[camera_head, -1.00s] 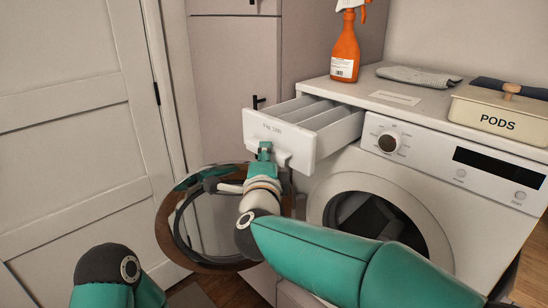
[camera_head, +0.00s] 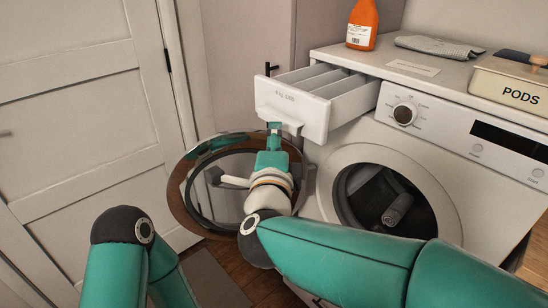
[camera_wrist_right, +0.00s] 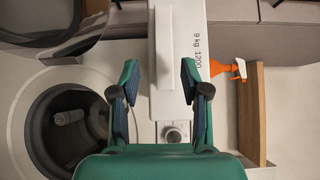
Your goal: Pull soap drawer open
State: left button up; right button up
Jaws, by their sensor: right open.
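The white soap drawer (camera_head: 296,104) stands pulled out of the washing machine (camera_head: 439,124), its divided compartments showing from above. My right gripper (camera_head: 274,127) is just below the drawer front, by the handle lip at its lower edge. In the right wrist view the open fingers (camera_wrist_right: 158,82) stand on either side of the drawer front (camera_wrist_right: 180,50), marked "9 kg 1200", with gaps visible. Whether a finger touches the handle I cannot tell. My left arm shows at the lower left of the head view, but its gripper is out of view.
The round washer door (camera_head: 190,195) hangs open beneath my right gripper. An orange spray bottle (camera_head: 362,25), a folded grey cloth (camera_head: 438,46) and a PODS box (camera_head: 515,88) stand on the machine top. A white panelled door (camera_head: 80,110) is on the left.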

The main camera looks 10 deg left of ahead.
jog(key=s, duration=0.3)
jog(key=s+d, duration=0.1)
jog(key=s, duration=0.1)
jog(key=shift+s, duration=0.2)
jog(key=shift+f, duration=0.15)
